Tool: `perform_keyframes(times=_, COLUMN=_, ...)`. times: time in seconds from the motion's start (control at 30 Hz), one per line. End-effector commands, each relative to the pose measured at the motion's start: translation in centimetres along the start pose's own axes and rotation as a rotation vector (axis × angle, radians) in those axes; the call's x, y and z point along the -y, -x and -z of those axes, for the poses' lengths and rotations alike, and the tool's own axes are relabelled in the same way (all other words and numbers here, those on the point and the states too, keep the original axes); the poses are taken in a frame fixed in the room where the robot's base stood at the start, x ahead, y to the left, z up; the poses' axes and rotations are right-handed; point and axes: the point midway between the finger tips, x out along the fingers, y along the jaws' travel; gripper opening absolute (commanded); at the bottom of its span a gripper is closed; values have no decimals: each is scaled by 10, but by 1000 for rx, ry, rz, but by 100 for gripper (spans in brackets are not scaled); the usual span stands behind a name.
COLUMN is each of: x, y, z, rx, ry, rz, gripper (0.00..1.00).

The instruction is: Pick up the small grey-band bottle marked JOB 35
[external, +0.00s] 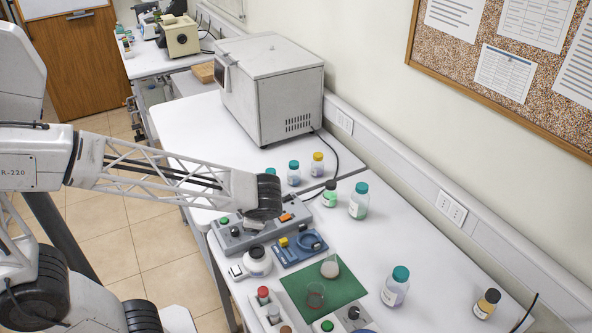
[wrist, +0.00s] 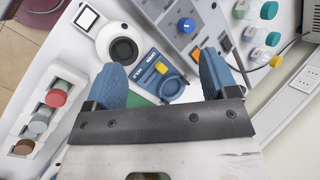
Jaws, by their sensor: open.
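I cannot read a JOB 35 mark on any bottle. A grey cap (wrist: 38,122) sits between a red cap (wrist: 55,97) and a brown cap (wrist: 22,147) in a white rack at the left of the wrist view. My gripper (wrist: 162,76) is open with blue fingers apart and nothing held. It is above the bench devices; its fingertips are hidden in the external view.
A blue tray device (external: 300,247), a grey control box (external: 240,237) and a white round device (external: 258,262) lie below my gripper. Glassware stands on a green mat (external: 346,287). Teal-capped bottles (external: 396,287) stand around. A large white machine (external: 272,90) is behind.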

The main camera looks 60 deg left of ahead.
Motion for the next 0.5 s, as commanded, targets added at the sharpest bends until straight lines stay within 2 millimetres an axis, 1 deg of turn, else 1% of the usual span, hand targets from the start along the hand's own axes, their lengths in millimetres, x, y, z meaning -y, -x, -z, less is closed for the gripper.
perform_keyframes(times=0.03, x=8, y=-6, z=7, rx=30, ry=-40, rz=29, gripper=79)
perform_keyframes(times=0.2, x=39, y=-23, z=31, rx=126, ry=-184, rz=142, gripper=79)
perform_keyframes(times=0.37, x=66, y=-39, z=57, rx=216, ry=-322, rz=246, gripper=79)
perform_keyframes(times=0.5, x=88, y=-52, z=82, rx=292, ry=-443, rz=337, gripper=79)
